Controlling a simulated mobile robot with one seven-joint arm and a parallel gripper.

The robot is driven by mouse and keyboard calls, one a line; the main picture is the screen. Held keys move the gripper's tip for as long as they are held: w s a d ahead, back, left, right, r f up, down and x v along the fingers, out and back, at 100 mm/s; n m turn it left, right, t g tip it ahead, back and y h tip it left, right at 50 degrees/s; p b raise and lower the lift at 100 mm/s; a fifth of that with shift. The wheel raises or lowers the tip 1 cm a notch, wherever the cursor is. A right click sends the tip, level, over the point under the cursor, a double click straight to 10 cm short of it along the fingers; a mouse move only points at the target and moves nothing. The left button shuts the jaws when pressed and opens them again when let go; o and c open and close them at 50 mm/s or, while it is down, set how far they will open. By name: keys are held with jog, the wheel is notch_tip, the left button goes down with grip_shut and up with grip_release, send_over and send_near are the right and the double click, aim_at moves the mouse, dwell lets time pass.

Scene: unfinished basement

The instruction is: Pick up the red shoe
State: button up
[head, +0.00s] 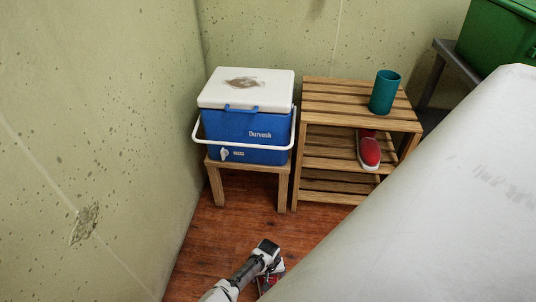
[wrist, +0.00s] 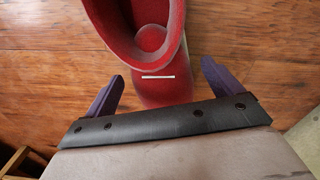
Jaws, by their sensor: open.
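In the wrist view a red shoe (wrist: 148,40) with a pale strip on it lies on the wooden floor. My gripper (wrist: 161,75) is open, with its two purple fingers on either side of the near end of this shoe. I cannot tell whether they touch it. In the head view my gripper (head: 272,272) is low over the floor, and a bit of red shoe (head: 267,284) shows beside it, mostly hidden. Another red shoe (head: 369,151) with a white sole sits on the middle shelf of the wooden rack.
The slatted wooden rack (head: 330,87) carries a teal cup (head: 385,92). A blue cooler (head: 246,130) stands on a small wooden stool (head: 217,185). A large white surface (head: 430,210) blocks the right. Wooden floor (head: 225,225) lies clear before the stool.

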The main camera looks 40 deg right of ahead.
jog(key=shift+f, duration=0.4)
jog(key=shift+c, duration=0.3)
jog(key=c, duration=1.2)
jog(key=shift+r, duration=0.1)
